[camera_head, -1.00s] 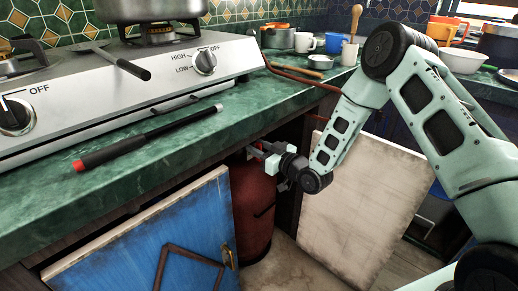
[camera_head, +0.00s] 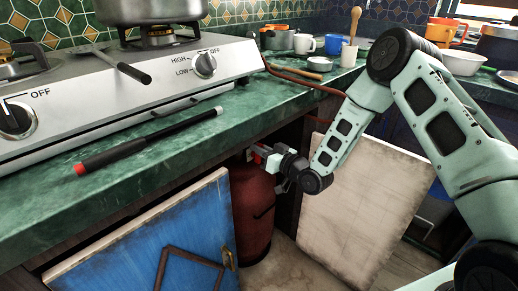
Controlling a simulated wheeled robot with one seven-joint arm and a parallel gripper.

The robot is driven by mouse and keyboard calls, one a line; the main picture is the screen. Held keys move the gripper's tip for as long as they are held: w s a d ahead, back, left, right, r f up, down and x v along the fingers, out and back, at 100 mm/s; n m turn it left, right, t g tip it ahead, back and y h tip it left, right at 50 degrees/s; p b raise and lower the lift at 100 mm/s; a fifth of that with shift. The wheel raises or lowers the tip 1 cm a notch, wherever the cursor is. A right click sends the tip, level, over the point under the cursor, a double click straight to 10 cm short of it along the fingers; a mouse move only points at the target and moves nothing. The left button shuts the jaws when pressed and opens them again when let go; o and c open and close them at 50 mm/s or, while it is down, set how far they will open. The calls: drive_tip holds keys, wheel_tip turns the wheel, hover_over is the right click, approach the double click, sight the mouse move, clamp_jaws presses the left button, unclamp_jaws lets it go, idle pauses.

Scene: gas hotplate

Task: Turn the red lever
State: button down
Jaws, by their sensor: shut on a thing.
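A small red lever (camera_head: 256,158) shows at the top of the red gas cylinder (camera_head: 252,205), in the open cabinet under the counter. My gripper (camera_head: 262,155) reaches in from the right at the cylinder's top and is shut on the red lever. The fingertips are small in the view and partly in the shade of the counter, so the exact grip and the lever's angle are hard to make out.
The green counter (camera_head: 180,160) overhangs the cabinet. A blue cabinet door (camera_head: 150,250) stands open at left and a pale door (camera_head: 355,205) at right. A gas hotplate (camera_head: 110,85) and a black rod-like lighter (camera_head: 150,143) are on the counter.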

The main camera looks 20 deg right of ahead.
drive_tip(key=shift+w+d+f+m+p, duration=0.15)
drive_tip(key=shift+d+f+m, duration=0.2)
drive_tip(key=shift+m, duration=2.2)
drive_tip(key=shift+w+d+f+m+p, duration=0.2)
drive_tip(key=shift+f+m, duration=0.25)
drive_tip(key=shift+m, duration=2.15)
drive_tip(key=shift+w+d+f+m+p, duration=0.1)
drive_tip(key=shift+d+f+m, duration=0.3)
drive_tip(key=shift+m, duration=2.15)
drive_tip(key=shift+a, duration=0.1)
drive_tip(key=c, duration=1.5)
unclamp_jaws()
drive_tip(key=p+v, duration=0.2)
drive_tip(key=v, duration=1.5)
drive_tip(key=shift+s, duration=0.2)
